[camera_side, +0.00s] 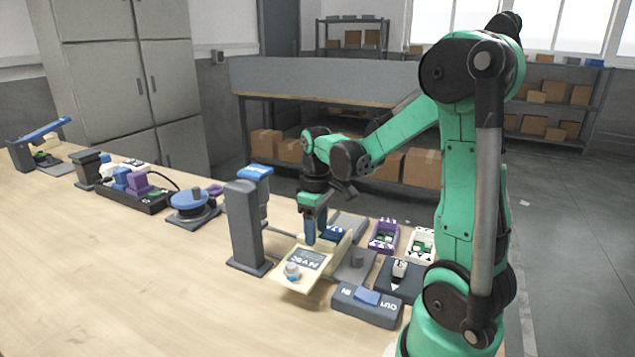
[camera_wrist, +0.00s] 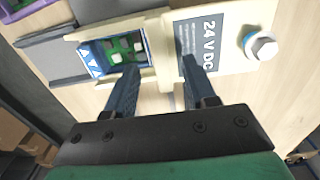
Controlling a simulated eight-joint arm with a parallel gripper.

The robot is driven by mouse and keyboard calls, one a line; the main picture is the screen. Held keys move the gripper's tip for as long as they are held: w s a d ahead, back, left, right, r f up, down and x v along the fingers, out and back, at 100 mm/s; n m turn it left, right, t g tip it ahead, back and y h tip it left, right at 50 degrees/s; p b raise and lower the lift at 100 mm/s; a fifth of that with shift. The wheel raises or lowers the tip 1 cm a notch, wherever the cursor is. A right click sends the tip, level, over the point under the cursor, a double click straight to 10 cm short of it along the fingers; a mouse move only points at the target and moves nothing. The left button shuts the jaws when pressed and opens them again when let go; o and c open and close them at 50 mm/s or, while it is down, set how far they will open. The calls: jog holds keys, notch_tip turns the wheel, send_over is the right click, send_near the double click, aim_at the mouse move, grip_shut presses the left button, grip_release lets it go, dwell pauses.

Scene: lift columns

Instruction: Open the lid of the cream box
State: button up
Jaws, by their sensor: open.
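The cream box (camera_wrist: 158,30) stands on the wooden table; in the side view it shows behind and beside my fingers (camera_side: 345,241). Its cream lid (camera_wrist: 232,62), with a grey "24 V DC" label and a silver-topped knob (camera_side: 292,270), lies out to one side of the compartment, towards the near side in the side view. The compartment is uncovered and holds a blue-rimmed green module (camera_wrist: 118,51). My gripper (camera_wrist: 160,65) is open over the box. One fingertip overlaps the module and the other overlaps the label edge; I cannot tell whether either touches. The hinge area is partly hidden.
A grey post (camera_side: 247,225) stands close left of the lid. A grey IN/OUT block (camera_side: 367,304) sits in front on the right. Purple (camera_side: 384,235) and white (camera_side: 421,245) module trays lie to the right. Bare table (camera_side: 150,290) is free at the front left.

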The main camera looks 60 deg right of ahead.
jog(key=shift+r, duration=2.15)
jog(key=w+a+r+t, duration=0.1)
jog(key=a+t, duration=0.6)
jog(key=a, duration=0.9)
jog(key=shift+a+r, duration=0.15)
jog(key=shift+r, duration=0.15)
dwell(1.0)
